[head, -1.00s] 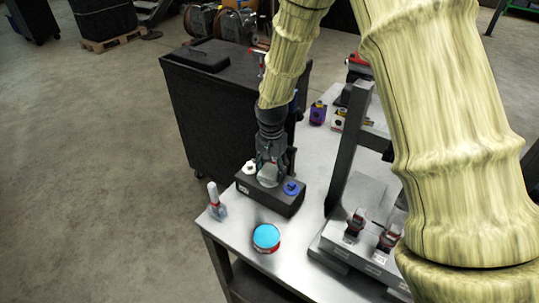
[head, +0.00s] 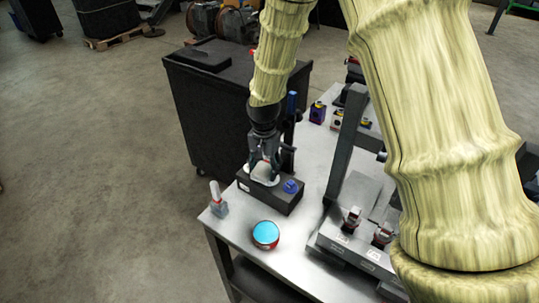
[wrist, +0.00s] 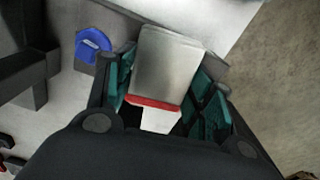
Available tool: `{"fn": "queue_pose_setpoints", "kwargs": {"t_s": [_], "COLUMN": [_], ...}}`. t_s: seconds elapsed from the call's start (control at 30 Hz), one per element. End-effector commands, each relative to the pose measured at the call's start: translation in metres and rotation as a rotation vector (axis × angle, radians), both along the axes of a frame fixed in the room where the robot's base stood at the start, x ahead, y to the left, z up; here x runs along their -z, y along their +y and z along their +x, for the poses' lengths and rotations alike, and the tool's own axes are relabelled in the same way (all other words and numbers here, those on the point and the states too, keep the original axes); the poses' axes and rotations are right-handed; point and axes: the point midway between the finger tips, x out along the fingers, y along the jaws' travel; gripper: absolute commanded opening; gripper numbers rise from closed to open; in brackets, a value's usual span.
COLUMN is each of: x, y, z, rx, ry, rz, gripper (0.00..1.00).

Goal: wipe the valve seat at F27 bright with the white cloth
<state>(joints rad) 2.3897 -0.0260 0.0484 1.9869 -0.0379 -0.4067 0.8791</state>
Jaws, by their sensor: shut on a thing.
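My gripper (head: 263,168) is low over the left part of a dark block on the bench. In the wrist view its teal-padded fingers (wrist: 165,82) stand on both sides of a pale grey-white piece (wrist: 168,62) with a red band, apparently the folded white cloth, and are shut on it. A pale patch shows under the fingers in the head view; whether the cloth touches the block (head: 270,198) is unclear. I cannot read an F27 mark, and no valve seat can be told for certain.
A blue round piece (head: 290,186) sits on the block's right end. A blue-topped round tin (head: 265,234) and a white-and-red upright item (head: 216,197) stand near the bench's front edge. A grey fixture (head: 352,245) with an upright post is at right. A black cabinet (head: 205,110) stands behind.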

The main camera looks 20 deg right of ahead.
Motion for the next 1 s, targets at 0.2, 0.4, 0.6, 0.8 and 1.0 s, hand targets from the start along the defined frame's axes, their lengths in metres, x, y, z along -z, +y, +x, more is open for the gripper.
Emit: {"fn": "queue_pose_setpoints", "kwargs": {"t_s": [0.2,0.4,0.6,0.8,1.0], "x": [-0.016,-0.028,-0.040,-0.049,-0.050], "y": [0.000,-0.001,-0.001,-0.001,-0.001], "z": [0.000,0.000,0.000,0.000,0.000], "rx": [0.000,0.002,0.002,0.002,0.002], "ry": [0.000,0.000,0.000,-0.001,0.000], "rz": [0.000,0.000,0.000,-0.001,0.000], "gripper": [0.31,0.31,0.31,0.31,0.31]}}
